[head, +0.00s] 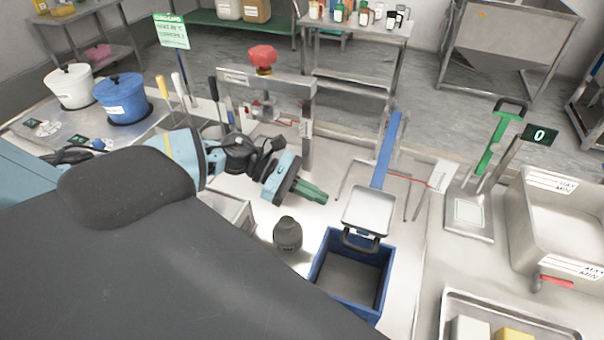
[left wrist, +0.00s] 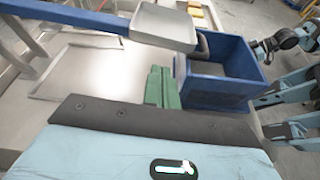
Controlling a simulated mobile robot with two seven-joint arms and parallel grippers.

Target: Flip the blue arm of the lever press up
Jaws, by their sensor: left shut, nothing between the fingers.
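The blue arm (head: 386,152) of the lever press is a long flat bar that runs from the back toward a square metal pan (head: 368,211). In the head view the pan and its dark handle lie just above the back edge of a blue bin. In the left wrist view the blue arm (left wrist: 72,14) crosses the top left and meets the pan (left wrist: 165,24). My left gripper (head: 313,193), with green fingers, is shut and empty, left of the pan and apart from it. Its fingers also show in the left wrist view (left wrist: 161,86).
The blue bin (head: 319,275) stands in front of the pan. A dark rounded object (head: 288,234) stands below my left gripper. A metal frame with a red knob (head: 263,57) stands behind my left arm. A scale (head: 469,213) stands at the right.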

